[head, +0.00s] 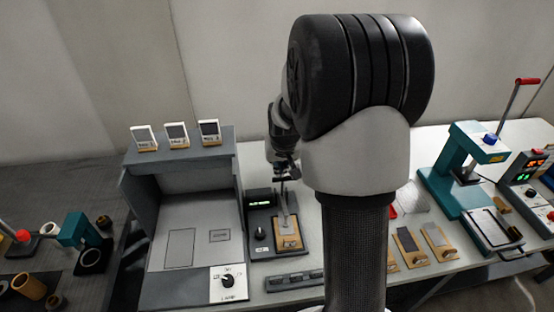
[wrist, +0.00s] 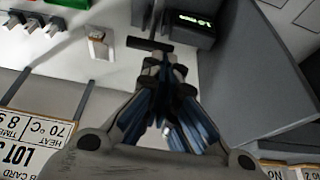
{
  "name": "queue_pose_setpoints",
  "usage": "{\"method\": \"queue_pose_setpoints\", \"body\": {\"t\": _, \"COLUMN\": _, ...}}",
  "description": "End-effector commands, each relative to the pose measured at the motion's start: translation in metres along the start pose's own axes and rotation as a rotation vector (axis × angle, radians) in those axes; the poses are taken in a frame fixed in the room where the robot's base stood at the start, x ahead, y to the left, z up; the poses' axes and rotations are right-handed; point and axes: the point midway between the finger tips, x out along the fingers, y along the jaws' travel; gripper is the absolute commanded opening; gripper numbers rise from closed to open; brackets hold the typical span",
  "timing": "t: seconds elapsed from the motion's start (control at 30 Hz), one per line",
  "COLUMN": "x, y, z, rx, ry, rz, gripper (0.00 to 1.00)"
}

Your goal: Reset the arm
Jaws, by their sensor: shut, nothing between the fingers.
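My arm rises through the middle of the head view and hides part of the bench behind it. My gripper (head: 284,174) hangs over a small dark device (head: 262,228) with a green display, which also shows at the top of the wrist view (wrist: 192,24). In the wrist view my gripper (wrist: 160,68) is shut and empty, its fingertips together. A dark crossbar (wrist: 150,44) on a thin upright stem lies just beyond the fingertips. I cannot tell whether they touch it. A wooden-backed plate (head: 288,238) sits on the device below my gripper.
A grey booth (head: 180,240) with a lamp knob stands left of the device, with several small framed cards on its top. A teal press (head: 455,165) with a red-handled lever and a control box (head: 530,185) stand right. Several sample boards (head: 438,240) lie between. Open air surrounds the upper arm.

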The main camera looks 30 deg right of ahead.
Motion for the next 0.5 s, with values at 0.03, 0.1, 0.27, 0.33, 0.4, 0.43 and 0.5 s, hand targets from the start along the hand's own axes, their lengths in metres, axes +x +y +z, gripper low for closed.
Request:
{"method": "queue_pose_setpoints", "body": {"t": 0.03, "x": -0.003, "y": 0.0, "z": 0.002, "rx": 0.0, "ry": 0.002, "rz": 0.0, "gripper": 0.0}}
{"method": "queue_pose_setpoints", "body": {"t": 0.1, "x": -0.004, "y": 0.0, "z": 0.004, "rx": 0.0, "ry": 0.001, "rz": 0.0, "gripper": 0.0}}
{"method": "queue_pose_setpoints", "body": {"t": 0.27, "x": -0.005, "y": -0.001, "z": 0.004, "rx": -0.001, "ry": 0.002, "rz": 0.0, "gripper": 0.0}}
{"method": "queue_pose_setpoints", "body": {"t": 0.33, "x": -0.012, "y": -0.004, "z": 0.005, "rx": -0.008, "ry": 0.004, "rz": -0.003, "gripper": 0.0}}
{"method": "queue_pose_setpoints", "body": {"t": 0.4, "x": -0.029, "y": -0.012, "z": 0.008, "rx": -0.024, "ry": 0.008, "rz": -0.01, "gripper": 0.0}}
{"method": "queue_pose_setpoints", "body": {"t": 0.43, "x": -0.038, "y": -0.017, "z": 0.011, "rx": -0.034, "ry": 0.01, "rz": -0.014, "gripper": 0.0}}
{"method": "queue_pose_setpoints", "body": {"t": 0.5, "x": -0.067, "y": -0.032, "z": 0.02, "rx": -0.065, "ry": 0.014, "rz": -0.026, "gripper": 0.0}}
